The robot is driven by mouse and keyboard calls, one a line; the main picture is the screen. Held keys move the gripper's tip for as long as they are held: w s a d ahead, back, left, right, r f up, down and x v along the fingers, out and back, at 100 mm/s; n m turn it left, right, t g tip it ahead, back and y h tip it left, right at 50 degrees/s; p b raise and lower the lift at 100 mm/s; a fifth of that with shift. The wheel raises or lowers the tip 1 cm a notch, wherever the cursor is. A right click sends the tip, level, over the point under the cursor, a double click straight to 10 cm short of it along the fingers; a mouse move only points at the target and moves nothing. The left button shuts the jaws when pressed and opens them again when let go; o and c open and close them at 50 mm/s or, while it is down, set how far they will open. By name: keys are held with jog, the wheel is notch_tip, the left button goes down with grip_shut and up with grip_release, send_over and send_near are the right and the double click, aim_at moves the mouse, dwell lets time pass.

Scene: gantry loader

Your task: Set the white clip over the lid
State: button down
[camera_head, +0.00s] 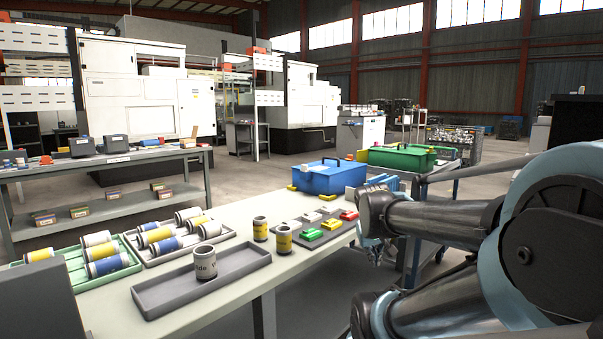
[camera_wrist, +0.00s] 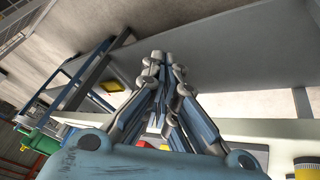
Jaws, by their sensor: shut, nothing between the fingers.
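Small clips sit on a dark grey board (camera_head: 318,232) at the table's far end: white clips (camera_head: 311,216) at the back, with green and red ones beside them. A blue box with a closed lid (camera_head: 330,172) stands just behind the board, with yellow clips at its sides. A green box with a lid (camera_head: 400,157) stands farther right. I cannot tell which lid is meant. My gripper (camera_head: 376,256) is shut and empty, hanging beyond the table's right edge, apart from the clips. Its closed fingers also show in the wrist view (camera_wrist: 160,62).
Two yellow-labelled cans (camera_head: 283,238) stand by the board. Trays of rolls (camera_head: 128,268) lie at left.

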jog(key=w+r+n+t, duration=0.35)
jog(key=w+r, duration=0.25)
jog(key=w, duration=0.5)
jog(key=w+r+n+t, duration=0.2)
jog(key=w+r+t, duration=0.2)
jog(key=w+r, duration=0.45)
jog(key=w+r+n+t, duration=0.25)
jog(key=w+r, duration=0.25)
jog(key=w, duration=0.8)
jog(key=w+a+r+n+t+y, duration=0.1)
jog(key=w+a+n+t+y, duration=0.2)
jog(key=w+a+n+y, duration=0.35)
jog(key=w+a+f+n+g+y, duration=0.1)
jog(key=w+a+f+n+y, duration=0.1)
jog(key=a, duration=0.4)
jog(key=w+a+f+n+g+y, duration=0.1)
jog(key=w+a+f+n+y, duration=0.2)
jog(key=n, duration=0.4)
jog(key=w+a+f, duration=0.1)
jog(key=w+a, duration=0.1)
jog(key=shift+w+a+f+g, duration=0.25)
jog(key=shift+a+f+g, duration=0.1)
jog(key=shift+g, duration=0.05)
